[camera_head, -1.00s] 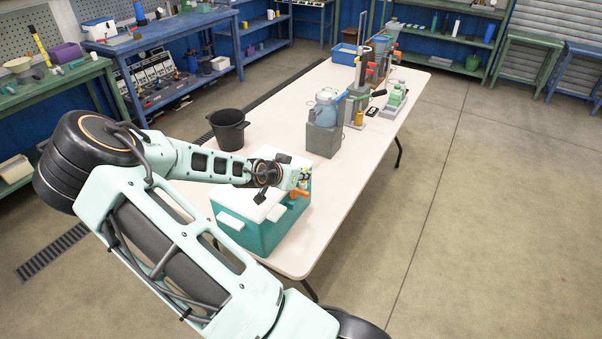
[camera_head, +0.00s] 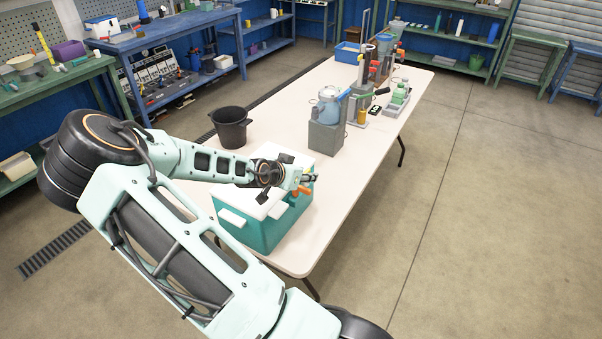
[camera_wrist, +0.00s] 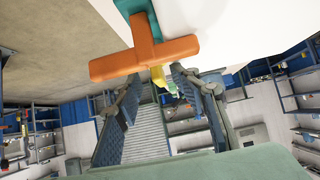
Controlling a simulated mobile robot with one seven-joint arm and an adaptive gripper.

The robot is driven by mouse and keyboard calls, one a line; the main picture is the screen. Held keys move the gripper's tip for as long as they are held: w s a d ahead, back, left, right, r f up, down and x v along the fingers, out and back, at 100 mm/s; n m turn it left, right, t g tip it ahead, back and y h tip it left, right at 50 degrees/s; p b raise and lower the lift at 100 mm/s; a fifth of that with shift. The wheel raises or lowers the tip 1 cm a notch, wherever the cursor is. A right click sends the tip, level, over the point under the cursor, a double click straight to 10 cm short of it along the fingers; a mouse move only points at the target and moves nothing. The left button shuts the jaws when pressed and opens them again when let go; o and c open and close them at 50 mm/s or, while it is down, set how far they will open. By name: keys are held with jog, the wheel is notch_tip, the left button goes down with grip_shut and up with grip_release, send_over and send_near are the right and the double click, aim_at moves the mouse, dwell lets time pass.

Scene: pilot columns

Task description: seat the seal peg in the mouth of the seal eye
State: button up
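A teal cooler box (camera_head: 262,232) with a white lid (camera_head: 255,203) stands on the near end of the table. An orange T-shaped fitting (camera_wrist: 146,52) lies against its side in the wrist view; it also shows at the cooler's right end in the head view (camera_head: 301,190). My gripper (camera_wrist: 157,76) is at this fitting, fingers apart. A small yellow piece (camera_wrist: 158,76) with a green part (camera_wrist: 172,84) shows between the fingertips, with gaps beside it. It may be the seal peg; I cannot tell. I cannot make out the eye's mouth.
A black bucket (camera_head: 230,127) stands on the white table (camera_head: 290,105) behind the cooler. A grey block with a blue-grey pot (camera_head: 327,120) and several devices stand farther along. The table's right front strip is clear.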

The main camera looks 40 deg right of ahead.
jog(key=v, duration=1.2)
jog(key=shift+f, duration=0.1)
dwell(0.4)
